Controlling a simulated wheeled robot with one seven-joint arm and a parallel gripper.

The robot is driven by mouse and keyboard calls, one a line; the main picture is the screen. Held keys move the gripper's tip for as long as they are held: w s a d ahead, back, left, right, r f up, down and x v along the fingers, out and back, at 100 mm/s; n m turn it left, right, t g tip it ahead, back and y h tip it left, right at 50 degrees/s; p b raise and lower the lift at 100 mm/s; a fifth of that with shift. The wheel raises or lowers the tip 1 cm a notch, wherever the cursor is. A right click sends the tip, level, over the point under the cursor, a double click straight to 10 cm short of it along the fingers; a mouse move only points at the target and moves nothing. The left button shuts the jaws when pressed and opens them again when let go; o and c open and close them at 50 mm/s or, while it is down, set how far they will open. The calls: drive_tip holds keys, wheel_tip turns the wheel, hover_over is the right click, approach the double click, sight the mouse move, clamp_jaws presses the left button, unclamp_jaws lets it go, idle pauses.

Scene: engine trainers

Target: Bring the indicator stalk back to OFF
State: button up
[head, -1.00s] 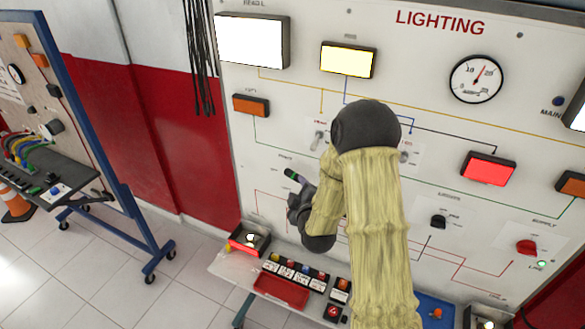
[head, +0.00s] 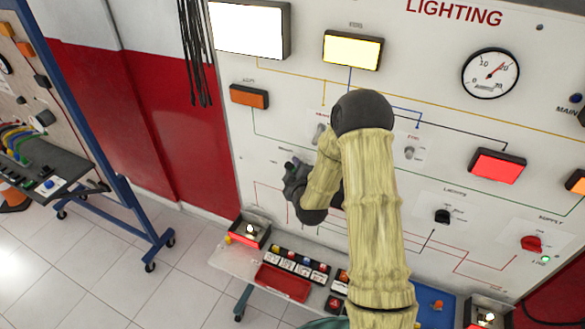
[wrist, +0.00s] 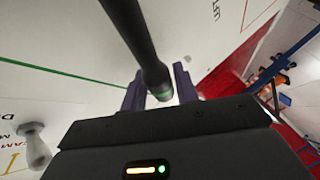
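In the wrist view the dark indicator stalk (wrist: 143,50) runs down from the top and ends in a pale green tip (wrist: 161,92) between the two purple fingers of my gripper (wrist: 159,85). The stalk lies close to both fingers; I cannot tell whether they press on it. In the head view my gripper's dark wrist (head: 294,178) is at the lower left of the LIGHTING panel (head: 270,105). There it hides the stalk and its markings, so the stalk's position against OFF is not readable.
A pale toggle lever (wrist: 34,145) stands out from the panel in the wrist view. Another toggle (head: 410,152) and a black knob (head: 442,216) are right of my arm. A shelf with a red tray (head: 283,282) lies below. A blue-framed stand (head: 125,190) is at left.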

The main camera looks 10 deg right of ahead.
clamp_jaws()
drive_tip(key=f+n+b, duration=0.1)
drive_tip(key=f+g+b, duration=0.1)
drive_tip(key=f+b, duration=0.1)
drive_tip(key=a+f+n+g+h+b, duration=0.1)
drive_tip(key=shift+w+f+n, duration=0.25)
drive_tip(key=shift+f+n, duration=0.05)
drive_tip(key=shift+f, duration=0.1)
drive_tip(key=shift+o, duration=2.2)
unclamp_jaws()
drive_tip(key=shift+w, duration=0.1)
drive_tip(key=shift+d, duration=0.1)
drive_tip(key=shift+d, duration=0.1)
